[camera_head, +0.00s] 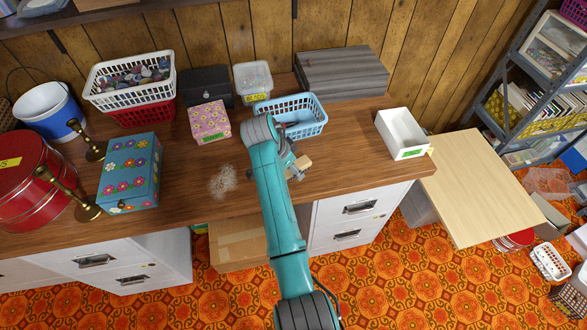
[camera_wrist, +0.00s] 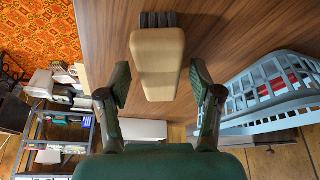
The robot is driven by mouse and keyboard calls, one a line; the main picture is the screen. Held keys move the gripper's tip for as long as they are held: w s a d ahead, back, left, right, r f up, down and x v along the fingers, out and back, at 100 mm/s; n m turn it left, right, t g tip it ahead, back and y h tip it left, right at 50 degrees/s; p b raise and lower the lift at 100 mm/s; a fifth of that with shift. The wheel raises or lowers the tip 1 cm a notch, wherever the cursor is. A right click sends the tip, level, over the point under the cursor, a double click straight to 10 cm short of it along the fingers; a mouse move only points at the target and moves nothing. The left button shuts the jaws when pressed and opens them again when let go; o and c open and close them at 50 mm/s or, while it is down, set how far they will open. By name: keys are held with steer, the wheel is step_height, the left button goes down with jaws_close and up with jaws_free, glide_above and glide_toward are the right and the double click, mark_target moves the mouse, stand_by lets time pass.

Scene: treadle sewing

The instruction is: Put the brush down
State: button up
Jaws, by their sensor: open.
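The brush (camera_wrist: 157,62) has a pale tan wooden body and dark grey bristles at its far end. It appears to lie on the brown wooden desktop (camera_wrist: 225,35), though its underside is hidden. In the wrist view my gripper (camera_wrist: 159,82) is open, with one finger on each side of the brush and a visible gap to both. The arm hides part of the brush there.
A light blue basket (camera_head: 305,128) stands close behind my gripper, and also shows at right in the wrist view (camera_wrist: 268,90). A pale dust patch (camera_head: 222,181) lies to the left. A white open box (camera_head: 402,134) stands at right. The desk between is clear.

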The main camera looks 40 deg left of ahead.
steer(key=v, duration=1)
steer(key=shift+s+r, duration=0.1)
steer(key=shift+r, duration=0.1)
